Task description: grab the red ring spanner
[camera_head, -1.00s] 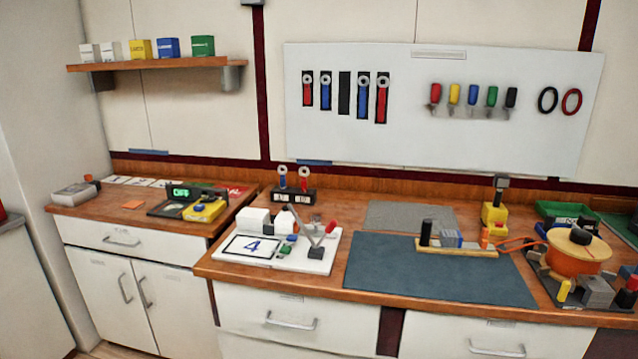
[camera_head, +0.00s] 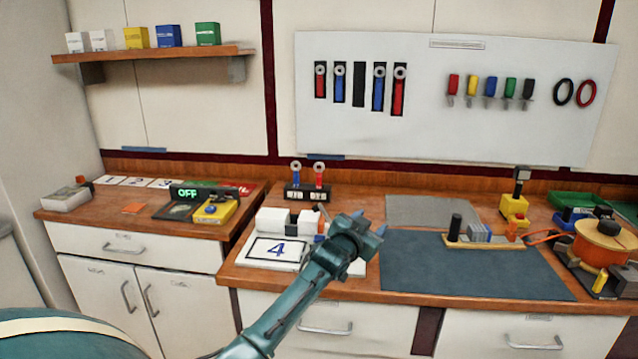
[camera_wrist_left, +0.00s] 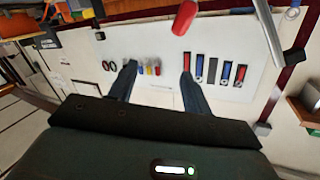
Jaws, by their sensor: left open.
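Several ring spanners with red or blue handles are in view. One red ring spanner (camera_head: 319,178) stands upright beside a blue one (camera_head: 296,176) in a small black stand (camera_head: 307,193) at the back of the bench. Two more red ones hang on the white board, a short one (camera_head: 320,84) and a longer one (camera_head: 399,92). My right gripper is out of view.
The white base plate (camera_head: 262,264) with the number 4 lies under my left arm, which hides part of it. A red handle (camera_wrist_left: 184,18) shows close in the wrist view. The blue-grey mat (camera_head: 460,275) has clear room. An orange pot (camera_head: 597,250) stands at right.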

